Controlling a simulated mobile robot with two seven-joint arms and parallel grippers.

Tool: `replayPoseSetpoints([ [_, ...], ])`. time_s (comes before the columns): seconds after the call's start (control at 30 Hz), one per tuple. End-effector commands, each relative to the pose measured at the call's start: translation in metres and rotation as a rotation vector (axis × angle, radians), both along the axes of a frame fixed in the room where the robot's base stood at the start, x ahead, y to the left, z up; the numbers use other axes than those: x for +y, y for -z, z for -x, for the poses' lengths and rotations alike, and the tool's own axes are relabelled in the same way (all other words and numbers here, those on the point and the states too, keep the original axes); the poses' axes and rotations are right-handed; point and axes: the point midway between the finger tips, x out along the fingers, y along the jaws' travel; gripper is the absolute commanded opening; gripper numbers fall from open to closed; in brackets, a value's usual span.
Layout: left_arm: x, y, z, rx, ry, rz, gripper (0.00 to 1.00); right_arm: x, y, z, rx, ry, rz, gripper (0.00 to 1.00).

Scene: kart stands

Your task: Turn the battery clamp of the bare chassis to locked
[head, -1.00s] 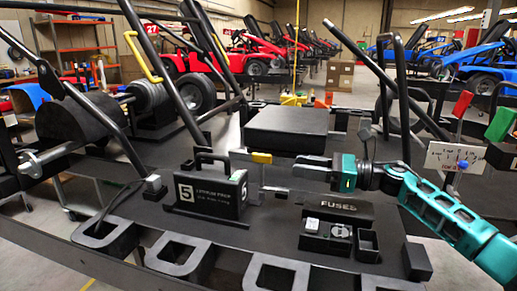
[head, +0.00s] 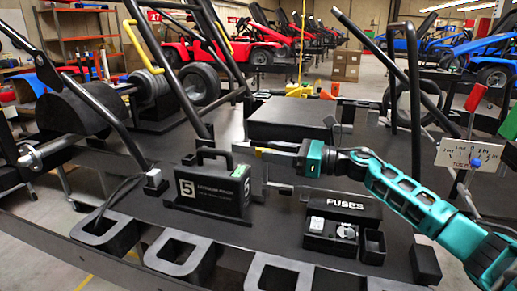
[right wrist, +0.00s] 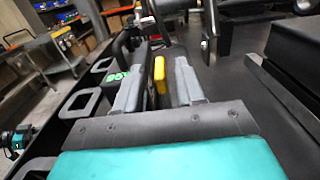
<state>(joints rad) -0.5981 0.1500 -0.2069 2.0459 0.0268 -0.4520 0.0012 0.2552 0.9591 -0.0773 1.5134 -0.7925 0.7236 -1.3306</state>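The battery (head: 213,190), a black box with a handle and a white 5, stands upright on the bare chassis (head: 290,215). The clamp's yellow-tipped lever (head: 262,152) is just right of the battery, mostly hidden by my right gripper. My right gripper (head: 268,151) reaches in from the right at the lever. In the right wrist view the yellow tip (right wrist: 159,75) stands between the two grey fingers. The fingers are apart, with a dark gap showing on the left of the tip. The battery's end with a green mark (right wrist: 116,77) shows beside the left finger. My left gripper is not in view.
An open fuse box (head: 335,232) sits on the chassis right of the battery. A flat black box (head: 290,122) lies behind the gripper. Black frame tubes (head: 195,60) rise behind the battery. A white card (head: 470,156) stands at right.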

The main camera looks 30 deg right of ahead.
Motion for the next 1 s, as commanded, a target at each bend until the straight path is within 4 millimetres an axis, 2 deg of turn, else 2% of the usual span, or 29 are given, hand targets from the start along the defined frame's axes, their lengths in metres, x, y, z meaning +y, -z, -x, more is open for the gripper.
replayPoseSetpoints([
  [0.1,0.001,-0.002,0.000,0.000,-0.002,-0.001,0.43,0.012,-0.002,-0.014,-0.002,-0.001,-0.002,0.38],
  [0.3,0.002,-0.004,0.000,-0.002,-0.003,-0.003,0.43,0.025,-0.001,-0.029,0.000,0.001,-0.003,0.38],
  [0.7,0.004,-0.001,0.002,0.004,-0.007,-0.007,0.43,0.029,0.000,-0.034,0.001,0.000,-0.001,0.38],
  [1.0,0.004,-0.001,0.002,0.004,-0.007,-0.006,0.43,0.029,0.000,-0.034,0.001,0.000,-0.001,0.11],
])
